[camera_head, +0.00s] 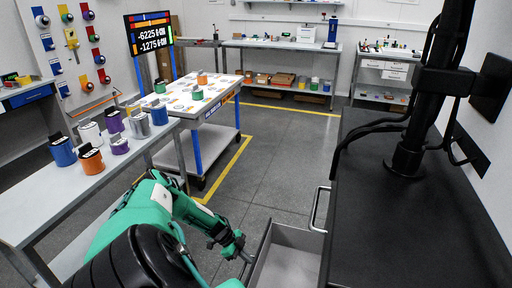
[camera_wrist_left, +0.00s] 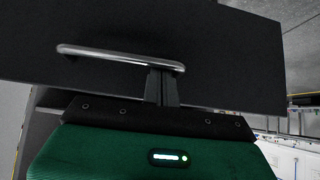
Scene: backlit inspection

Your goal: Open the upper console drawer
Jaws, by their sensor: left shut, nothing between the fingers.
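The dark console (camera_head: 420,225) stands at the right in the head view. A drawer with a grey inside (camera_head: 288,258) is pulled out from its left side. My left gripper (camera_head: 242,256) is at the outer end of this drawer, by its front. In the left wrist view, a dark drawer front (camera_wrist_left: 215,50) carries a chrome bar handle (camera_wrist_left: 115,55). My gripper fingers (camera_wrist_left: 163,82) are shut and empty, close to the handle's right end; I cannot tell if they touch it. Another chrome handle (camera_head: 318,208) shows on the console side beyond the open drawer. My right gripper is not in view.
A bench (camera_head: 35,215) with several coloured canisters runs along the left. A wheeled table (camera_head: 226,98) with parts and a display (camera_head: 150,35) stand farther back. Open floor (camera_head: 270,150) lies between the table and the console. A black post (camera_head: 425,90) rises from the console top.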

